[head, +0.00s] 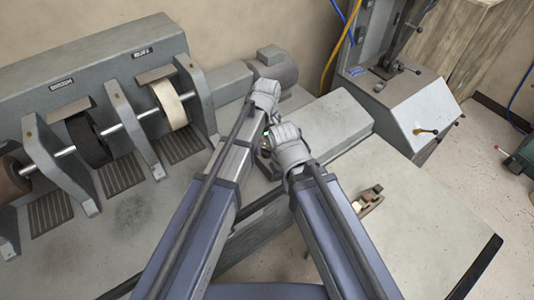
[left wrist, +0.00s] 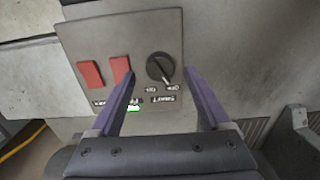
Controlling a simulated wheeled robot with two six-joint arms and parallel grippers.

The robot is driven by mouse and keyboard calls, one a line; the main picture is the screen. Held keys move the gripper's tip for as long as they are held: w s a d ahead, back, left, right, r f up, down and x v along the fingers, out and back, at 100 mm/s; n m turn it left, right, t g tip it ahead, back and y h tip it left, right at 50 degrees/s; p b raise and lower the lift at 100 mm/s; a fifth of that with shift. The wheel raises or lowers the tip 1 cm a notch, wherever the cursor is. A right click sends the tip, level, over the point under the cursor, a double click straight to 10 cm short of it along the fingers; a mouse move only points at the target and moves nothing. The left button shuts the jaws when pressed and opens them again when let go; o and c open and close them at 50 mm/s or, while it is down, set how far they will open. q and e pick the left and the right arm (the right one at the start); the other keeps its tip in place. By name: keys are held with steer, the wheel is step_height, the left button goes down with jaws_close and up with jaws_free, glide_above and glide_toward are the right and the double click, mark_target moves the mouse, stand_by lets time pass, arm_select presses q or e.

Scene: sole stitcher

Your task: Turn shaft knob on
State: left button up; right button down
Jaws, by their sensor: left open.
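A grey control panel (left wrist: 75,40) shows in the left wrist view. It carries a round black knob (left wrist: 158,66), whose pointer slants down to the right in that picture, close to two small labels. My left gripper (left wrist: 160,76) is open, its two purple fingers on either side of the knob's column in the picture. I cannot tell whether they touch the panel. In the head view the end of my left arm (head: 264,98) is beside the machine's right end, and its fingertips are hidden. My right wrist (head: 290,148) is close beside it, with its fingers hidden.
Two red switches (left wrist: 106,72) sit left of the knob. The grinding machine (head: 90,62) with its wheels and shaft fills the left of the head view. A grey lever machine (head: 400,105) stands at the right. A small brown object (head: 369,200) lies on the grey table (head: 425,215).

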mark_target(267, 152)
arm_select(q)
steer(key=shift+f+b, duration=0.85)
steer(key=shift+f, duration=0.5)
arm_select(e)
step_height(267, 152, down, 3)
steer(key=shift+r, duration=0.15)
arm_select(q)
jaws_close()
